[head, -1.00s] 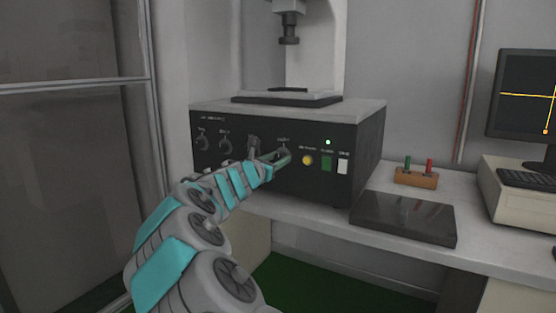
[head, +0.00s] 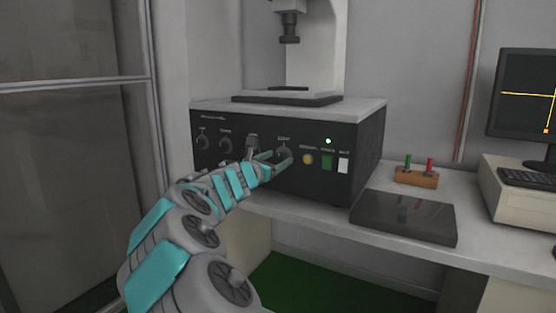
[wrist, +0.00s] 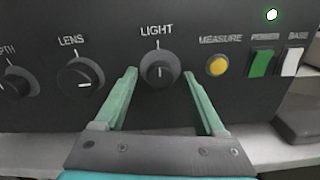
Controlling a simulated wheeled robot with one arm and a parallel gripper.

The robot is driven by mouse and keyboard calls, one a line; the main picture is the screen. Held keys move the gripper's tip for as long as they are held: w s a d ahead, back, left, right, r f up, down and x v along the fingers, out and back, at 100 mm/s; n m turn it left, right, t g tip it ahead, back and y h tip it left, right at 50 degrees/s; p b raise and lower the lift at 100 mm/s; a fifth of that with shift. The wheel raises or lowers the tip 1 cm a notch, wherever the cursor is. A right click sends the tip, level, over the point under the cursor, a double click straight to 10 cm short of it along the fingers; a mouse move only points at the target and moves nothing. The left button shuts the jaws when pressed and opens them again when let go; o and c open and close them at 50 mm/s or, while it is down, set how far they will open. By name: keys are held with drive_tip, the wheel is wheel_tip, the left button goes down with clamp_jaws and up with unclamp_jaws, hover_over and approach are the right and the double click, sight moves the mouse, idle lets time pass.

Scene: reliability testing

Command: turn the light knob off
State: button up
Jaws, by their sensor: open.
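The light knob (wrist: 158,69) is a round black knob under the word LIGHT in the wrist view, with its white mark pointing straight up. In the head view the light knob (head: 284,151) is partly covered by my gripper. My gripper (wrist: 160,85) is open, with one green finger on each side of the knob and a gap on both sides. My gripper also shows in the head view (head: 276,158), in front of the black panel (head: 240,165). I cannot tell how far the fingertips are from the panel.
Left of the light knob is the LENS knob (wrist: 80,75). To the right are the yellow MEASURE button (wrist: 217,65), the green POWER switch (wrist: 261,62) and the white switch (wrist: 292,62). A green lamp (head: 328,141) is lit. A dark flat plate (head: 405,217) lies on the bench.

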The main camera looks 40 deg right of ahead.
drive_tip(key=v, duration=0.7)
idle(0.4)
